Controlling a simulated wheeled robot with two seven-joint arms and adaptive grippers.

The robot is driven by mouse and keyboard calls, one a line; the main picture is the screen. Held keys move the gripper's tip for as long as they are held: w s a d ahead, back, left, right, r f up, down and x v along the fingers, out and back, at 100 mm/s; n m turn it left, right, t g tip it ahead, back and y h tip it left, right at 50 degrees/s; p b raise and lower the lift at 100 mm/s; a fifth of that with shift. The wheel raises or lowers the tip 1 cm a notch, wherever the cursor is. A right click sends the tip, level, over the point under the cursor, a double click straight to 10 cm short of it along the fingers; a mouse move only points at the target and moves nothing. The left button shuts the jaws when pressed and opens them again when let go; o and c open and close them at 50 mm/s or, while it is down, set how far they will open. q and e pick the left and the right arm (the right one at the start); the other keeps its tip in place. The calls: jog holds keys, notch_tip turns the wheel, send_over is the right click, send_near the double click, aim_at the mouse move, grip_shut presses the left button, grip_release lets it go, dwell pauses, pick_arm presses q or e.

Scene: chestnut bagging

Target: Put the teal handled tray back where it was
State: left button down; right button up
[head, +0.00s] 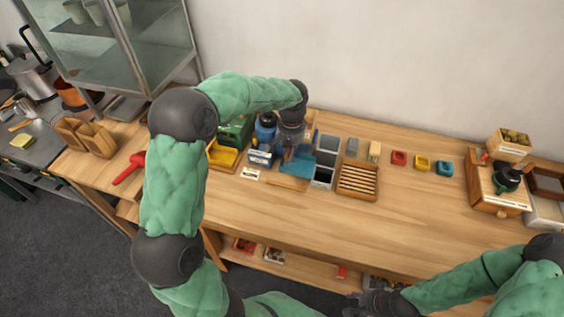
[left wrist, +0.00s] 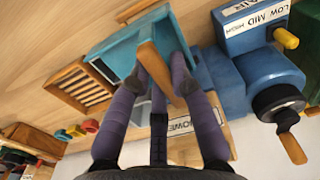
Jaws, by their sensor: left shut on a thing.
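The teal handled tray (head: 299,165) is at the middle of the workbench in the head view, beside the dark and grey bins. My left gripper (head: 288,152) reaches it from above. In the left wrist view, the fingers of my left gripper (left wrist: 163,72) are shut on the tray's wooden handle (left wrist: 152,62), and the teal tray (left wrist: 112,46) lies beyond them. I cannot tell whether its underside touches the bench. My right gripper (head: 372,302) is at the bottom of the head view, away from the tray; its fingers are too unclear to read.
A blue machine (left wrist: 262,70) with a crank stands close to my left gripper. Grey bins (head: 327,150) and a slatted wooden tray (head: 358,181) stand right of the teal tray. A yellow tray (head: 223,155) is at left. The bench front (head: 400,225) is clear.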

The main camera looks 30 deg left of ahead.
pick_arm(q)
jog(key=shift+w+a+f+b, duration=0.25)
jog(key=shift+a+f, duration=0.4)
jog(key=shift+f, duration=0.75)
jog(key=shift+w+a+f+b, duration=0.1)
jog(key=shift+a+f+b, duration=0.15)
jog(key=shift+a+f, duration=0.8)
jog(key=shift+w+a+f+b, duration=0.2)
jog(key=shift+a+f+b, duration=0.1)
jog(key=shift+f, duration=1.4)
jog(key=shift+f, duration=0.1)
jog(key=shift+f, duration=0.1)
jog(key=c, duration=1.1)
grip_release()
jog(key=shift+c, duration=0.2)
notch_tip(320, 180, up, 12)
jog(key=p, duration=0.2)
jog(key=shift+r, duration=0.2)
